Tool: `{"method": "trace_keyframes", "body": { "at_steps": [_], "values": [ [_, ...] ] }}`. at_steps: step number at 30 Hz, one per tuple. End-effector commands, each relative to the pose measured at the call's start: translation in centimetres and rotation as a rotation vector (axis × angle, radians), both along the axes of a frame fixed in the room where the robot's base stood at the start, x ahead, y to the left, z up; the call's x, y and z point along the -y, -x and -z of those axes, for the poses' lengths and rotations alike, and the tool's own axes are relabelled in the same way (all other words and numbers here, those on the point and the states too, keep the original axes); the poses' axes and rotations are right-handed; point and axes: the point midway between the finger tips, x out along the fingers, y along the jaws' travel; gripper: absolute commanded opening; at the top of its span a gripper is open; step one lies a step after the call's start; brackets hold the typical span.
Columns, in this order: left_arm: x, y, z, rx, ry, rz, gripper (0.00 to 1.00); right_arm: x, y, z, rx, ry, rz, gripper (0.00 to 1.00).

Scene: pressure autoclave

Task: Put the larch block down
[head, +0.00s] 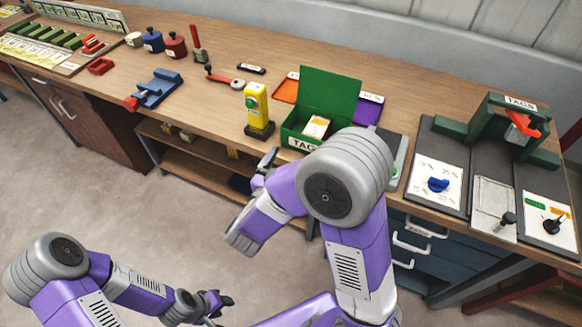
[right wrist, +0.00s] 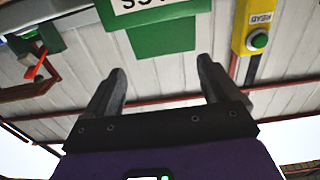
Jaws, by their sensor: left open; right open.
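I cannot pick out a larch block for certain in either view, and neither gripper holds anything that I can see. My right gripper (head: 264,168) is in front of the bench edge, below the yellow device and the green TAGS box. In the right wrist view its two fingers (right wrist: 160,88) stand wide apart with nothing between them. My left gripper (head: 218,302) is low over the floor, away from the bench, with its fingers apart. Small wood-coloured pieces (head: 187,135) lie on the shelf under the bench, too small to identify.
A green open-lidded TAGS box (head: 292,131) and a yellow device with a green button (head: 257,104) stand near the front edge. A blue vise (head: 158,88) is further left. The bench top (head: 205,110) between vise and yellow device is clear.

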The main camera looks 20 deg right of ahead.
Motion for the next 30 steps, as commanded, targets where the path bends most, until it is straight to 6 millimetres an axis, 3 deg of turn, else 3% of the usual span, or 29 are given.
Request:
{"method": "trace_keyframes", "body": {
  "at_steps": [4,7,8,11,13,15,18,21,25,30],
  "values": [
    [0.0,0.0,0.0,0.0,0.0,0.0,0.43,-0.1,-0.3,0.8,-0.014,-0.01,-0.018,0.89],
    [0.0,0.0,0.0,0.0,0.0,0.0,0.43,-0.2,-1.9,4.0,-0.075,-0.065,-0.098,0.89],
    [0.0,0.0,0.0,0.0,0.0,0.0,0.43,-0.3,-2.6,5.6,-0.107,-0.093,-0.137,0.89],
    [0.0,0.0,0.0,0.0,0.0,0.0,0.43,-1.2,-4.1,12.8,-0.262,-0.233,-0.293,0.89],
    [0.0,0.0,0.0,0.0,0.0,0.0,0.43,-2.4,-3.7,18.7,-0.408,-0.368,-0.404,0.89],
    [0.0,0.0,0.0,0.0,0.0,0.0,0.43,-3.9,-1.9,24.4,-0.567,-0.514,-0.5,0.89],
    [0.0,0.0,0.0,0.0,0.0,0.0,0.43,-6.1,2.7,30.7,-0.796,-0.723,-0.607,0.89],
    [0.0,0.0,0.0,0.0,0.0,0.0,0.43,-8.0,7.9,34.5,-0.994,-0.899,-0.679,0.89],
    [0.0,0.0,0.0,0.0,0.0,0.0,0.43,-9.5,12.9,36.5,-1.168,-1.045,-0.734,0.89],
    [0.0,0.0,0.0,0.0,0.0,0.0,0.43,-10.1,15.3,37.0,-1.251,-1.107,-0.763,0.89]
  ]
}}
